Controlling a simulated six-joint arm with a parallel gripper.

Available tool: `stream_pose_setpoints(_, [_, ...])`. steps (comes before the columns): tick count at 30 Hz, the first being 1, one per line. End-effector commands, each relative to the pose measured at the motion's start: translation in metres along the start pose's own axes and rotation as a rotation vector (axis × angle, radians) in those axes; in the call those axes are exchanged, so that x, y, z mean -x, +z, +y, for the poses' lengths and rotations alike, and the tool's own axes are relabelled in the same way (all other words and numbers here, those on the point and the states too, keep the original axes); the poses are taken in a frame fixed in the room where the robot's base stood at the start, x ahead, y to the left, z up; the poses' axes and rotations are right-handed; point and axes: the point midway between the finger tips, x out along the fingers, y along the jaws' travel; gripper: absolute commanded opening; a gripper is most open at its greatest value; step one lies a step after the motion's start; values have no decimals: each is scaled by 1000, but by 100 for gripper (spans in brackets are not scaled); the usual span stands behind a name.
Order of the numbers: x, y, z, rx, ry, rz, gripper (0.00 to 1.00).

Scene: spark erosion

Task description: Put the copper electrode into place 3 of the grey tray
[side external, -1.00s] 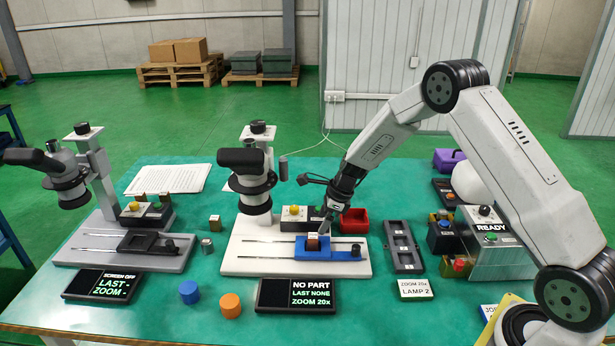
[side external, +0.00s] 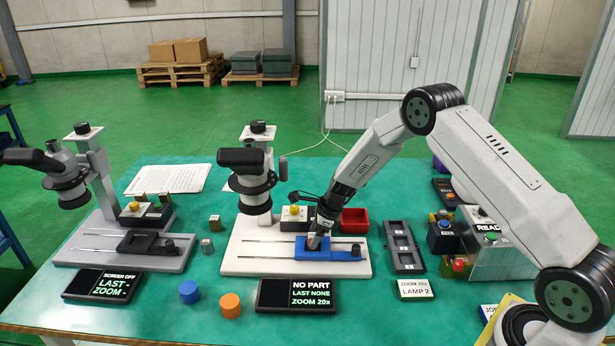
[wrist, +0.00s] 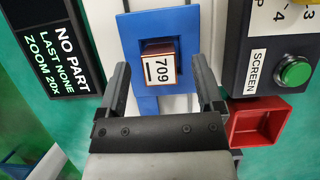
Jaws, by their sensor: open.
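The copper electrode (wrist: 158,70), a block with brown sides and a white label reading 709, sits in the blue holder (wrist: 127,35) of the middle microscope stage. In the side view the blue holder (side external: 346,254) shows, and my gripper (side external: 316,238) largely covers the block. In the wrist view my gripper (wrist: 160,78) is open, with one finger on each side of the block and gaps between. The grey tray (side external: 388,228) stands to the right of the stage with several places in a row. Its place marks are too small to read.
A red bin (wrist: 258,125) lies close beside my gripper, near a box with a green button (wrist: 295,70). The microscope (side external: 252,185) stands to the left of my gripper. A display (side external: 297,295) reads NO PART. A lamp card (side external: 415,289) lies before the tray.

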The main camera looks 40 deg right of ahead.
Motion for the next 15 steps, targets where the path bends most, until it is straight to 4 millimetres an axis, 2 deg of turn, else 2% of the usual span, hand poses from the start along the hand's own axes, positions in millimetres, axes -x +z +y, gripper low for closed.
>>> stream_pose_setpoints(5, [-13, 0, 0, 0, -2, -1, 85])
stream_pose_setpoints(15, [-14, 0, 0, 0, -3, -2, 85])
